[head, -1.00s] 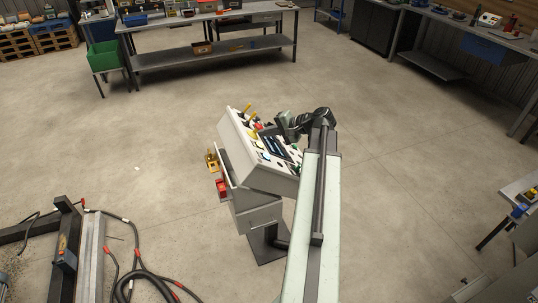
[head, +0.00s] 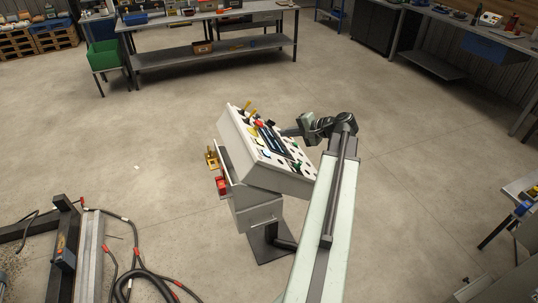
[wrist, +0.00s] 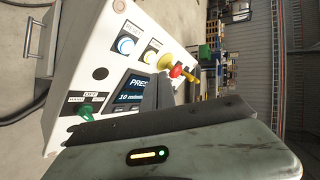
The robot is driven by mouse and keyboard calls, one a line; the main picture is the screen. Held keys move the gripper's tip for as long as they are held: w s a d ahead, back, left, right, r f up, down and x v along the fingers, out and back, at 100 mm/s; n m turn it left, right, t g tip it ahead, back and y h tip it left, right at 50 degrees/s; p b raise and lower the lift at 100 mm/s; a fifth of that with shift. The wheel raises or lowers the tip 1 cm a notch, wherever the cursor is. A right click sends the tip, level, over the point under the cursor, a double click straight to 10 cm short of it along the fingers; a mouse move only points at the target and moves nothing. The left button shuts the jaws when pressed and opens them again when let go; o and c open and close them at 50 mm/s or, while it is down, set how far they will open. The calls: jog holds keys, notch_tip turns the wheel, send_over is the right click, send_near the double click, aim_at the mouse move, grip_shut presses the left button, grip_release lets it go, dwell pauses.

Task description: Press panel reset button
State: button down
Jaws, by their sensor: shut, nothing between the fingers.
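The control panel (head: 262,160) is a white sloped box on a grey pedestal in the head view. It also fills the left of the wrist view (wrist: 75,60). There a blue-ringed pale button (wrist: 125,45) sits near the panel's upper part, under a small label that seems to read RESET. My gripper (head: 288,132) is shut and empty, at the panel's right side. Its dark fingers (wrist: 158,94) show in front of the panel, apart from the blue-ringed button.
A red-and-yellow knob (wrist: 177,71) sticks out from the panel, close to my fingers. A green selector (wrist: 85,111) is lower left. Hoses (head: 140,275) lie on the floor at lower left. A workbench (head: 210,30) stands at the back. Floor right of the panel is clear.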

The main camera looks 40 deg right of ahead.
aim_at(267, 153)
jog(key=a+f+b, duration=0.1)
jog(key=w+a+f+b, duration=0.1)
jog(key=f, duration=0.1)
jog(key=a+f+b, duration=0.1)
jog(key=f+b, duration=0.1)
jog(key=shift+w+a, duration=0.25)
jog(key=shift+a, duration=0.15)
dwell(1.4)
jog(key=shift+w+a+f+b, duration=0.2)
jog(key=shift+a+f+b, duration=0.05)
jog(key=shift+f+b, duration=0.1)
jog(key=shift+w+a+f+b, duration=0.1)
jog(key=shift+a+f+b, duration=0.15)
jog(key=shift+b, duration=0.1)
dwell(0.8)
jog(key=shift+r, duration=0.15)
jog(key=shift+s+d+r+p, duration=0.2)
jog(key=shift+d+r+p, duration=0.3)
jog(key=shift+p, duration=0.15)
